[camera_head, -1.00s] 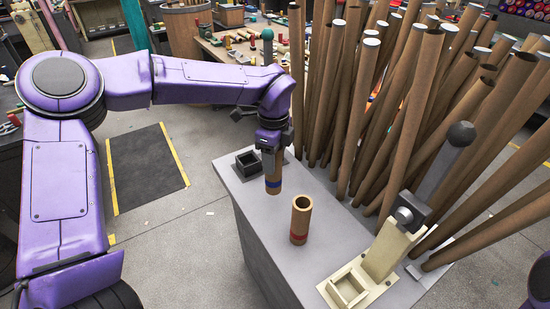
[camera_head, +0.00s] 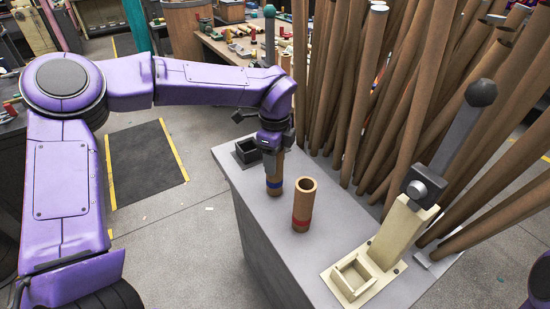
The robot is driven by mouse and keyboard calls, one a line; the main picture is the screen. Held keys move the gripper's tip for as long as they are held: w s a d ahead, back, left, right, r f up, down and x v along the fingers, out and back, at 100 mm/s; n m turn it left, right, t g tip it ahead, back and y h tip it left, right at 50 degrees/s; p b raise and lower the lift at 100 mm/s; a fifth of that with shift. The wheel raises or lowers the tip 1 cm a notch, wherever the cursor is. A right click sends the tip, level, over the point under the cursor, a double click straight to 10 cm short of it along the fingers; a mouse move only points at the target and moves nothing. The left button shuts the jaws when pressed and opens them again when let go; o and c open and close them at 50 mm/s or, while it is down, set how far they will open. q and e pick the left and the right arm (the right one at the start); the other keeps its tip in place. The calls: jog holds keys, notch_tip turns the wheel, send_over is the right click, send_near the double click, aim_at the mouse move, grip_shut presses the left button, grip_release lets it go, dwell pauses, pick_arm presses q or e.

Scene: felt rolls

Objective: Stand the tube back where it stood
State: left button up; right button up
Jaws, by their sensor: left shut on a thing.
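My left gripper (camera_head: 271,143) is shut on the upper part of a brown cardboard tube with a blue band (camera_head: 274,184). The tube is upright over the grey counter top (camera_head: 262,215); I cannot tell whether its foot touches the surface. A second brown tube with a red band (camera_head: 303,206) stands upright and open-topped on the counter, just right of and nearer than the held one, with a small gap between them. My right gripper is out of view.
A dark square holder (camera_head: 246,152) is on the counter's far left corner. A cream holder (camera_head: 354,277) with a grey, ball-ended lever (camera_head: 462,125) is at the near right. Tall cardboard tubes (camera_head: 413,105) lean closely behind the counter.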

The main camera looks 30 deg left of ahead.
pick_arm(q)
jog(key=shift+f+b, duration=0.4)
jog(key=shift+f, duration=0.05)
jog(key=o, duration=1.3)
jog(key=shift+o, duration=0.2)
jog(key=shift+r, duration=0.15)
notch_tip(320, 180, up, 10)
jog(key=shift+r+b, duration=0.15)
jog(key=shift+b, duration=0.45)
